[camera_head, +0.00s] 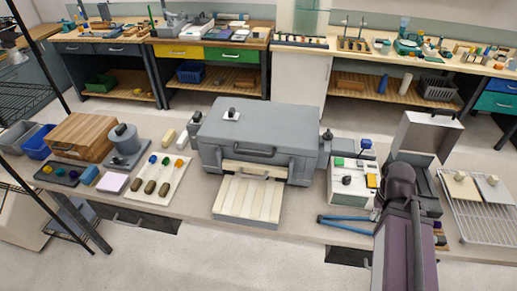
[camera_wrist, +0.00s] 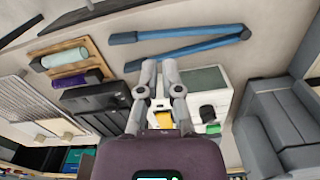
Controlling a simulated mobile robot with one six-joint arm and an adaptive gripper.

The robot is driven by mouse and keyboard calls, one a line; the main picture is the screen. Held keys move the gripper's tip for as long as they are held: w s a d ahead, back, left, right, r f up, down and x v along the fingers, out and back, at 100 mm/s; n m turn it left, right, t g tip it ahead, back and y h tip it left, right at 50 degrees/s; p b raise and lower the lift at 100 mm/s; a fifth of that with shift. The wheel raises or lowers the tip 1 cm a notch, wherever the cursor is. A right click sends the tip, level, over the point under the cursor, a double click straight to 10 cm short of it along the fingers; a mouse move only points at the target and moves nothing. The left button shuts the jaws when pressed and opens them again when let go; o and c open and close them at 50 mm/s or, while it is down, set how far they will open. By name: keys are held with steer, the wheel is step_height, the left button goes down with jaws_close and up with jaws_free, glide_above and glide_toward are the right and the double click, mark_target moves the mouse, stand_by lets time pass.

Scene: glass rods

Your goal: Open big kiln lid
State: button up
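The big kiln (camera_head: 220,145) is a large grey box in the middle of the bench. Its flat lid (camera_head: 285,116) is down, with a bar handle (camera_head: 254,151) along the front edge. Part of the grey kiln body shows at the right of the wrist view (camera_wrist: 268,112). My gripper (camera_wrist: 158,64) is empty, its two fingers standing a little apart. It is over the white control box, to the right of the kiln and apart from it. In the head view my arm hides the gripper.
The white control box (camera_head: 345,187) stands right of the kiln, with blue tongs (camera_head: 345,226) in front. A smaller case (camera_head: 425,139) stands open behind my arm. A slatted cream tray (camera_head: 247,197) juts out before the kiln. A wooden box (camera_head: 83,138) is at left.

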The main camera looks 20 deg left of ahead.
steer(key=o, duration=0.3)
steer(key=shift+o, duration=0.8)
steer(key=shift+w+a+f, duration=0.15)
steer(key=shift+f, duration=0.05)
steer(key=w+a+f+n+t+h+b, duration=0.1)
steer(key=w+a+n+t+h+b, duration=0.2)
steer(key=a, duration=0.5)
steer(key=w+a+f+n+t+h+b, duration=0.1)
steer(key=w+a+h+b, duration=0.3)
steer(key=a, duration=0.4)
steer(key=w+a+f+n+t+h+b, duration=0.1)
steer(key=a+n+t+h+b, duration=0.15)
steer(key=a+b, duration=0.4)
steer(key=s+a+r+n+t+h+b, duration=0.1)
steer(key=s+a+r+t+b, duration=0.1)
steer(key=a, duration=1.3)
steer(key=s+a+r+n+t+h+b, duration=0.1)
steer(key=s+a+t+b, duration=0.3)
steer(key=a, duration=1.1)
steer(key=s+r+t, duration=0.1)
steer(key=s+t, duration=0.2)
steer(key=s, duration=0.1)
steer(key=shift+s+r+n, duration=0.2)
steer(key=shift+s+n, duration=0.05)
steer(key=shift+n, duration=0.1)
steer(key=shift+w, duration=0.15)
